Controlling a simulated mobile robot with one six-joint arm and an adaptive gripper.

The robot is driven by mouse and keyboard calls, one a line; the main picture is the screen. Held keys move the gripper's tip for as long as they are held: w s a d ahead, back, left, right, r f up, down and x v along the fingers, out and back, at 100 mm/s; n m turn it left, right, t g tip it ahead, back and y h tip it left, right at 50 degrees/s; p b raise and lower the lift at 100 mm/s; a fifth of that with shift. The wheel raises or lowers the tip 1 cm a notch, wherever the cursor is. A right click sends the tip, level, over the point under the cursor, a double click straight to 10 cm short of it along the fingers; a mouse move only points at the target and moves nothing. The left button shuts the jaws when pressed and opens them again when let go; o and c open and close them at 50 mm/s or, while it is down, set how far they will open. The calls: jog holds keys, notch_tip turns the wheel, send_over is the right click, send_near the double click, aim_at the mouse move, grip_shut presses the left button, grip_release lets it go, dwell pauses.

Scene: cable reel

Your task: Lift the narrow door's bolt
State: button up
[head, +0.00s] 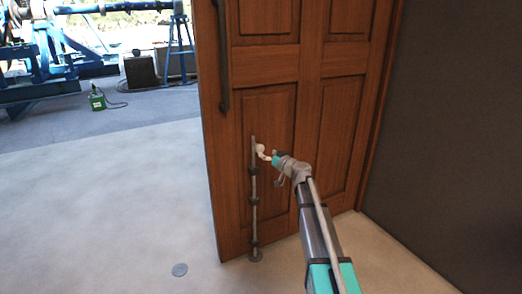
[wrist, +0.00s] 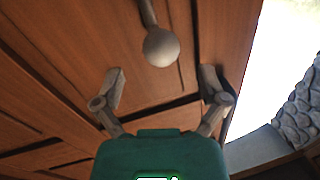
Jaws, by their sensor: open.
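The narrow wooden door (head: 265,105) has a grey vertical bolt rod (head: 254,210) low on its face, held by several brackets. The rod's foot reaches a small round fitting (head: 256,257) at the floor. A pale round knob (head: 260,148) sits near the rod's top; in the wrist view the knob (wrist: 161,47) shows as a grey ball on a thin stem. My gripper (wrist: 163,80) is open and empty. Its two fingers are spread to either side of the knob's line, with the knob just ahead of the tips and apparently untouched. In the head view my arm partly hides the gripper.
A dark vertical handle (head: 222,60) is higher on the door's left edge. A dark wall (head: 456,140) stands close at the right. Blue machinery (head: 45,60) and a green box (head: 97,101) stand beyond.

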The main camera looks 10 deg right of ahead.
aim_at(260, 149)
jog(key=shift+x, duration=2.75)
grip_shut()
notch_tip(260, 149, up, 7)
jog(key=p, duration=0.7)
jog(key=shift+w+r, duration=0.15)
jog(key=shift+r, duration=0.05)
grip_release()
jog(key=shift+s, duration=0.25)
